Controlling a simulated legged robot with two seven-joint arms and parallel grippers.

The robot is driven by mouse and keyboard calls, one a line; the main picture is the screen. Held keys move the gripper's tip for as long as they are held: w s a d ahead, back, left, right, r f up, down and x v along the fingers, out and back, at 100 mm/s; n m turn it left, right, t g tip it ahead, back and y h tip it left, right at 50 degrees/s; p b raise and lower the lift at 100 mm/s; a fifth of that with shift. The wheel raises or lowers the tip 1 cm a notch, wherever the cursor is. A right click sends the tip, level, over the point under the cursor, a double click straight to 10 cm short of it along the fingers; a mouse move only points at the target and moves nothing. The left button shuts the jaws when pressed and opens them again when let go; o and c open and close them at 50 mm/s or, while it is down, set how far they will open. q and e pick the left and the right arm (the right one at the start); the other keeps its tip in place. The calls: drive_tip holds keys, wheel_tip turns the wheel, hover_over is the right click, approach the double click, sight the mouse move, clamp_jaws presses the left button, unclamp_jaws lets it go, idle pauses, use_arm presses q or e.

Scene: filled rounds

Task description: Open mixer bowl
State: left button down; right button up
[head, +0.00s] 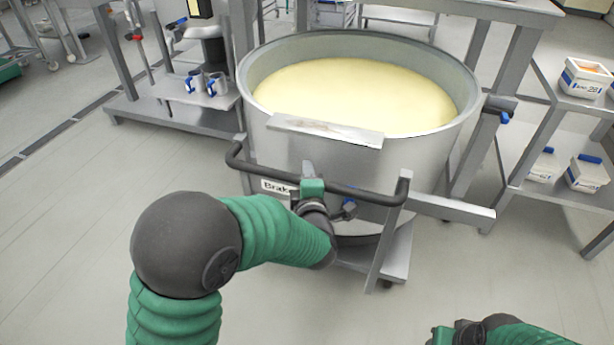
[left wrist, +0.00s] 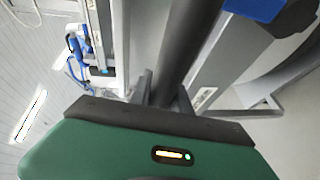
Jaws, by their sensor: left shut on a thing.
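The mixer bowl (head: 420,150) is a large round steel vessel filled with pale yellow dough or batter (head: 355,93). It stands on a wheeled-looking metal frame in the middle of the head view. A dark handle bar (head: 365,195) runs across its front, above a label reading "Brake". My left gripper (head: 312,185) is shut on the handle bar near its middle; the dark bar also shows close up in the left wrist view (left wrist: 187,45). The fingertips are partly hidden. My right gripper (head: 455,335) shows only partly at the bottom right edge, away from the bowl.
A metal stand with two small blue-and-grey cans (head: 216,84) is left of the bowl. A steel rack (head: 560,135) on the right holds white boxes (head: 587,78) with blue parts. A steel table stands behind. The floor (head: 70,220) at front left is clear.

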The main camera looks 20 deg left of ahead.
use_arm(q)
drive_tip(key=shift+s+f, duration=0.15)
drive_tip(key=shift+s, duration=0.15)
drive_tip(key=c, duration=1.2)
unclamp_jaws()
drive_tip(key=shift+w, duration=0.15)
